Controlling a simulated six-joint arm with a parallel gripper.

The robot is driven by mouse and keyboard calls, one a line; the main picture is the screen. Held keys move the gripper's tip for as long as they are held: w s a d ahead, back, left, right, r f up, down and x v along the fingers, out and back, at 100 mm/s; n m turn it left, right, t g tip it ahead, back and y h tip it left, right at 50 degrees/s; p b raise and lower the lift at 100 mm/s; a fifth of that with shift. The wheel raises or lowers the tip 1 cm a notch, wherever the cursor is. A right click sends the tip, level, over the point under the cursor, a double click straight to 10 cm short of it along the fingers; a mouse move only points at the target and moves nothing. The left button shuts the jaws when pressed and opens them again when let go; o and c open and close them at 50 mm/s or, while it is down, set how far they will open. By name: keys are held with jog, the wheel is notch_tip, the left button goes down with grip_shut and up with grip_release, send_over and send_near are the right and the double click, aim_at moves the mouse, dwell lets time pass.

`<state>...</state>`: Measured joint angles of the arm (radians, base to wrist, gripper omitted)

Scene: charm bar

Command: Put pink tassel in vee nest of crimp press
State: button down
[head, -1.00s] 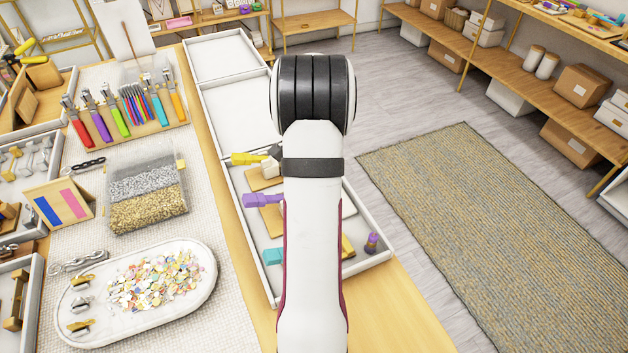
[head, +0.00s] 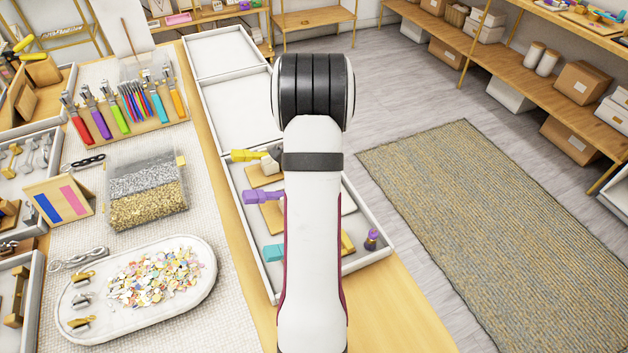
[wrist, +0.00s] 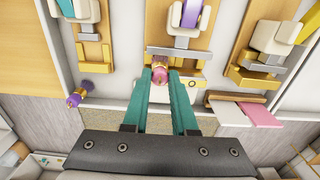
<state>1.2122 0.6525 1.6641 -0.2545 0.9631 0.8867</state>
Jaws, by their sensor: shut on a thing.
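My gripper (wrist: 161,80), with teal fingers, is shut on the pink tassel (wrist: 160,73) in the wrist view. The tassel has a gold cap. In the head view my arm hides my gripper and the tassel; the purple handle (head: 262,197) shows at the left of the arm.
A teal-handled press (wrist: 85,12) and a yellow-handled press (wrist: 280,38) stand on either side. A purple tassel (wrist: 77,94) lies near the tray corner. A pink flat piece (wrist: 247,112) lies at the right. A chip-filled oval tray (head: 205,290) stands farther left in the head view.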

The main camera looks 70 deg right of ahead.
jog(key=shift+f, duration=0.9)
dwell(0.8)
jog(key=c, duration=0.6)
grip_release()
notch_tip(320, 180, up, 16)
jog(key=shift+f, duration=0.1)
